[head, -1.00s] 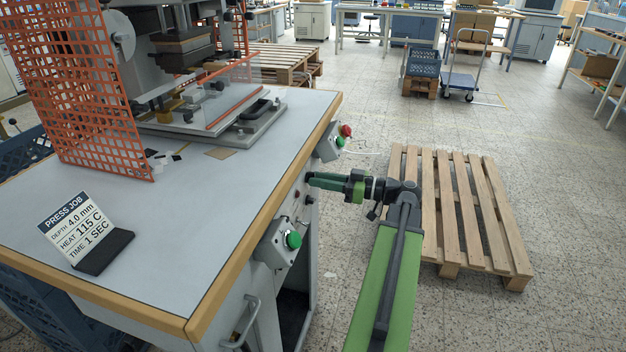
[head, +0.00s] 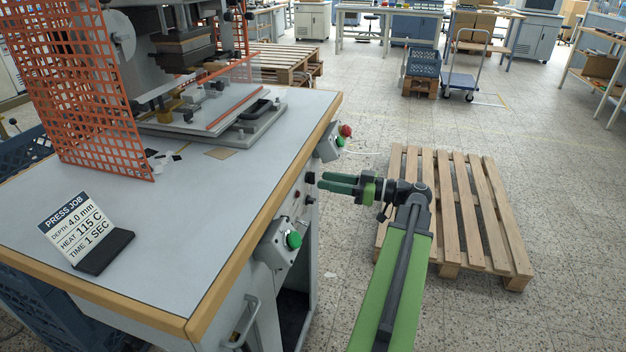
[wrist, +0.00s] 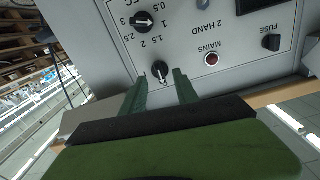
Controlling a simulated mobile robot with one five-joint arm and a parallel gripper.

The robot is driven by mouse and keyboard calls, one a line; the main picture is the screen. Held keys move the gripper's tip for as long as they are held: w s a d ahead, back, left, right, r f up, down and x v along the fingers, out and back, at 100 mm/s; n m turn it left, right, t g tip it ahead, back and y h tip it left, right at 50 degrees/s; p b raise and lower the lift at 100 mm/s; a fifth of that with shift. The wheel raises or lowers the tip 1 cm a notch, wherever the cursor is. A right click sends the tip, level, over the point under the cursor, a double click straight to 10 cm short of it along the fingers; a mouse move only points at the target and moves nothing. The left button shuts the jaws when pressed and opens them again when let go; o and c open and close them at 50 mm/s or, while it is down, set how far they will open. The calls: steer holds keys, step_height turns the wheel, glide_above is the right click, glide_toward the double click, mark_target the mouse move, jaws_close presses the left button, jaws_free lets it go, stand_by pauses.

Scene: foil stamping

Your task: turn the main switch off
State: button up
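The main switch, as I take it, is a small black rotary knob (wrist: 160,70) with a white pointer line on the grey front panel. It sits beside the red lamp (wrist: 211,59) labelled MAINS; the wrist view shows the panel upside down. My gripper (wrist: 160,78) is open, with one green finger on each side of the knob. The fingertips are close to the panel; I cannot tell whether they touch the knob. In the head view my gripper (head: 322,181) points left at the panel under the bench edge, its two fingers apart.
A timer dial (wrist: 143,20) and a fuse knob (wrist: 272,42) are close by on the panel. Two button boxes, one with a green button (head: 294,240) and one with red and green (head: 346,131), stick out along the bench edge. A wooden pallet (head: 455,205) lies right of my arm.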

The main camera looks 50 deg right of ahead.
steer(key=v, duration=0.7)
stand_by(0.3)
steer(key=shift+s, duration=0.2)
